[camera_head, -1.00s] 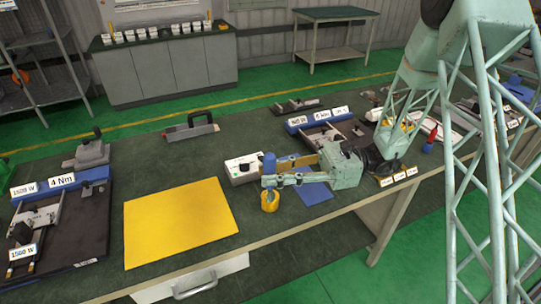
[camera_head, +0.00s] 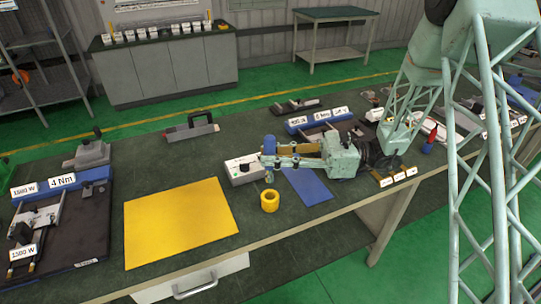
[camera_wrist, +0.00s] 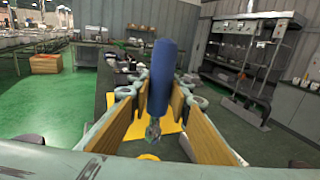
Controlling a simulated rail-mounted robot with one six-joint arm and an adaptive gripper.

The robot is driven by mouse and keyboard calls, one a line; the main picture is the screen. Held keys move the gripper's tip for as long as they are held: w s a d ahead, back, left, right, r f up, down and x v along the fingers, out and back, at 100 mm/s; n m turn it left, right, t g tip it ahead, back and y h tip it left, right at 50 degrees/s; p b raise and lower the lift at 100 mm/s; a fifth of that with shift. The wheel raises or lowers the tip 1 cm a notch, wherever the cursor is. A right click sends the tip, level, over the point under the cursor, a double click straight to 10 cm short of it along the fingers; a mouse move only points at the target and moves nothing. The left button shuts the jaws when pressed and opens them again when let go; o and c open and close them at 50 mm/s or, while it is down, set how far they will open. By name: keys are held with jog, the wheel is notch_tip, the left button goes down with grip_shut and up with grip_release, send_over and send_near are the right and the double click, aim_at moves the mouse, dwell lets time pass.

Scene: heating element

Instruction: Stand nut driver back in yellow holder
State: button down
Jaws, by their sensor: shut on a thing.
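The nut driver, with its blue handle (camera_head: 269,147), is held upright between the fingers of my gripper (camera_head: 272,160). In the wrist view its blue handle (camera_wrist: 162,75) points up and its metal shaft hangs below. My gripper (camera_wrist: 160,96) is shut on it. The yellow holder (camera_head: 269,201), a small ring-like cup, stands on the bench. In the head view it lies just below and nearer than the gripper, apart from it. Part of the holder (camera_wrist: 147,157) shows at the bottom of the wrist view. The driver's lower tip is hard to make out in the head view.
A white box with a knob (camera_head: 243,170) stands close behind left of my gripper. A yellow mat (camera_head: 178,222) lies to the left, and a blue mat (camera_head: 309,186) lies to the right of the holder. A black-handled tool (camera_head: 190,130) lies farther back. The bench's front edge is near the holder.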

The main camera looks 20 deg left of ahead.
aim_at(271, 171)
jog(key=shift+f+b, duration=1.2)
jog(key=shift+f, duration=1.65)
jog(key=shift+f+b, duration=0.65)
jog(key=shift+f, duration=2.05)
dwell(2.5)
